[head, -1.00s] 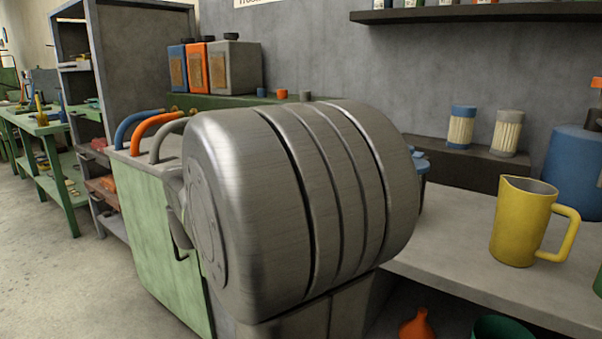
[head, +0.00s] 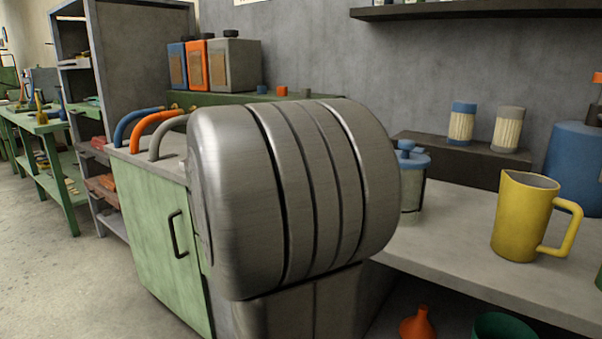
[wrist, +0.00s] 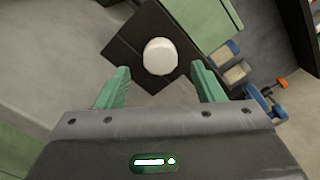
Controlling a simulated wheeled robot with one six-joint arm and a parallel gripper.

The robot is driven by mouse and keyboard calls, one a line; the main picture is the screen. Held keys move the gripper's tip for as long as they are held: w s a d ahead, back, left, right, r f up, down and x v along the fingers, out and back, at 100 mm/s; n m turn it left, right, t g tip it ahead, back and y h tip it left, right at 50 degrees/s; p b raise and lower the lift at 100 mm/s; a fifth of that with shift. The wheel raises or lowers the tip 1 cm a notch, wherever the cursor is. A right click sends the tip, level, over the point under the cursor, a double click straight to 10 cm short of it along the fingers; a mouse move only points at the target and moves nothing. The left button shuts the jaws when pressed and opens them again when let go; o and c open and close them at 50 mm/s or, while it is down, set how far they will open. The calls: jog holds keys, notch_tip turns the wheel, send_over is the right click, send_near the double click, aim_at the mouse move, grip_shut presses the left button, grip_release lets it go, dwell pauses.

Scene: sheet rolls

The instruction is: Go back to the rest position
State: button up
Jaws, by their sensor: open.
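My gripper (wrist: 160,90) shows in the wrist view with its two green fingers spread apart. A white round object (wrist: 160,56) on a dark square surface (wrist: 122,40) shows beyond and between the fingertips, and nothing is held. I cannot tell how far below the fingers it lies. In the head view the gripper does not show; a large grey metal arm part of mine fills the middle and hides part of the bench.
A yellow jug (head: 524,215) stands on the grey bench (head: 455,235) at right. A lidded container (head: 411,180) stands beside my arm. Blue and grey filters (head: 462,122) stand on a dark ledge. A green cabinet (head: 150,220) is at left. An orange funnel (head: 418,325) is below the bench.

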jog(key=b+x, duration=0.1)
jog(key=x, duration=0.4)
jog(key=shift+f, duration=0.15)
jog(key=shift+r+n+p, duration=0.35)
jog(key=shift+n+p, duration=0.15)
jog(key=shift+p, duration=0.35)
jog(key=shift+s+a+n+p, duration=0.1)
jog(key=shift+n+p, duration=0.35)
jog(key=shift+n, duration=0.05)
jog(key=n+p, duration=0.5)
jog(key=n, duration=0.1)
jog(key=n+p, duration=0.4)
jog(key=n, duration=0.1)
jog(key=shift+n, duration=0.4)
jog(key=n+p, duration=0.2)
jog(key=n, duration=0.1)
jog(key=shift+f, duration=0.2)
jog(key=shift+n, duration=0.3)
